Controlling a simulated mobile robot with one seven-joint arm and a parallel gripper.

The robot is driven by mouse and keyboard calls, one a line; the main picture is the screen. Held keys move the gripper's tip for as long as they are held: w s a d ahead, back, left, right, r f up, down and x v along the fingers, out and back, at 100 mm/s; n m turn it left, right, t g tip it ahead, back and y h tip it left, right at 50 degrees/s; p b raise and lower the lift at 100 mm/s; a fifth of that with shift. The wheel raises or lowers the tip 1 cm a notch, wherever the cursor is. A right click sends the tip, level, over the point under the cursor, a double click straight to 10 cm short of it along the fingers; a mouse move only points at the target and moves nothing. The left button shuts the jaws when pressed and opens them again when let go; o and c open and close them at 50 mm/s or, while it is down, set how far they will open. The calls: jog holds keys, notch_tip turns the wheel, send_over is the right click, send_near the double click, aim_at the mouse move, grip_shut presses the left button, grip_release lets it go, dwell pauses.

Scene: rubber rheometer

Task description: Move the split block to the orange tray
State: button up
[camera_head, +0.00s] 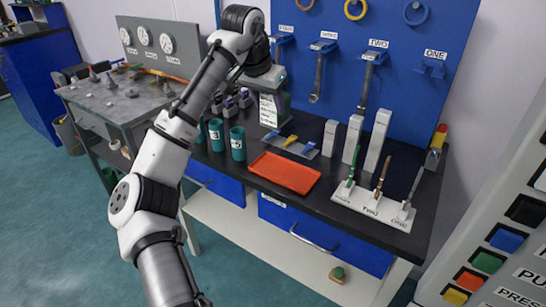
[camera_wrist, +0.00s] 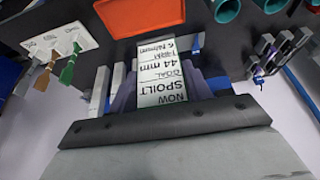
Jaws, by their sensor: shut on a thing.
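The orange tray (camera_head: 284,173) lies flat near the front of the dark bench, left of its middle. It also shows at the top of the wrist view (camera_wrist: 145,17). My gripper (camera_head: 266,80) is over the back of the bench, behind and above the tray. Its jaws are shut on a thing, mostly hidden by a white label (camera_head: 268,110). In the wrist view the label (camera_wrist: 163,75) lies between the greyish-purple sides and reads "NOW SPOILT", "GOAL 44 mm". I cannot tell whether the held thing is the split block.
Teal cups (camera_head: 237,143) stand left of the tray. A grey plate (camera_head: 298,151) with coloured wedges lies behind it. Upright white blocks (camera_head: 377,140) and a slotted white stand (camera_head: 372,208) are to the right. Purple-topped grey pieces (camera_head: 245,98) stand behind the cups.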

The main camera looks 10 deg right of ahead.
notch_tip(320, 180, down, 16)
jog(key=shift+p, duration=1.05)
jog(key=shift+f, duration=0.15)
jog(key=o, duration=1.1)
jog(key=shift+c, duration=0.2)
jog(key=b+v, duration=0.2)
jog(key=v, duration=1)
jog(key=shift+b, duration=0.35)
jog(key=shift+r, duration=0.2)
